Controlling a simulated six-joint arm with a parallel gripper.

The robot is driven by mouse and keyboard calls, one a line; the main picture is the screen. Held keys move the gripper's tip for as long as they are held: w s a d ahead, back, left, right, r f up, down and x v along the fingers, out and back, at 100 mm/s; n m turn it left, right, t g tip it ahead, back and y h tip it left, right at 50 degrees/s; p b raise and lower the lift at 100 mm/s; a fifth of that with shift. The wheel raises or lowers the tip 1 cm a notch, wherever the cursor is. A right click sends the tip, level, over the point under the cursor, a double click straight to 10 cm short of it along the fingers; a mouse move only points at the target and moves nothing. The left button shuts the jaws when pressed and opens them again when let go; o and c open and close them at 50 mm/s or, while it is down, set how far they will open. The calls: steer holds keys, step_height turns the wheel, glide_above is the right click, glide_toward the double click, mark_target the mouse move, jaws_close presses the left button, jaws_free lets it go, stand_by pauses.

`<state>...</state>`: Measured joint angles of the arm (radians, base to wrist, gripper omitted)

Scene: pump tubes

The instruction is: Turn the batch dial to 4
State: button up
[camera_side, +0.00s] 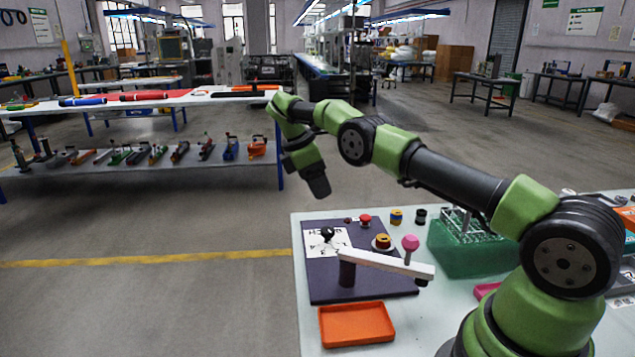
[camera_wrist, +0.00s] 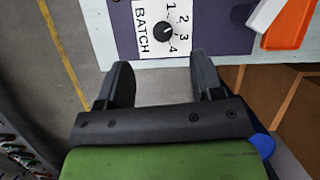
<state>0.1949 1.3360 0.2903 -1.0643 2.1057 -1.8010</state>
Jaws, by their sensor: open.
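The batch dial is a black knob (camera_side: 327,234) on a white card (camera_side: 316,247) at the far left of a dark panel in the side view. In the wrist view the dial (camera_wrist: 167,28) is small and dark beside the word BATCH, with the numbers 1 to 4 in an arc around it. Which number it points to is too small to tell. My gripper (camera_wrist: 163,78) is open and empty. In the side view my gripper (camera_side: 320,190) hangs in the air above and behind the dial, apart from it.
A white lever arm (camera_side: 385,262) with a pink ball (camera_side: 410,243) crosses the dark panel (camera_side: 325,287). An orange tray (camera_side: 356,325) lies in front. A red button (camera_side: 365,220) and a green tube rack (camera_side: 470,250) stand right of the dial.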

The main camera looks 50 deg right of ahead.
mark_target(328, 229)
steer(key=f+t+y, duration=0.1)
steer(key=f, duration=0.3)
steer(key=s+d+f+t+y, duration=0.1)
steer(key=f, duration=0.3)
steer(key=d+f+m+y, duration=0.1)
steer(key=f, duration=0.2)
steer(key=shift+s+f+t, duration=0.3)
steer(key=shift+f+t, duration=0.1)
steer(key=shift+c, duration=0.4)
steer(key=c, duration=0.8)
steer(key=shift+c, duration=0.2)
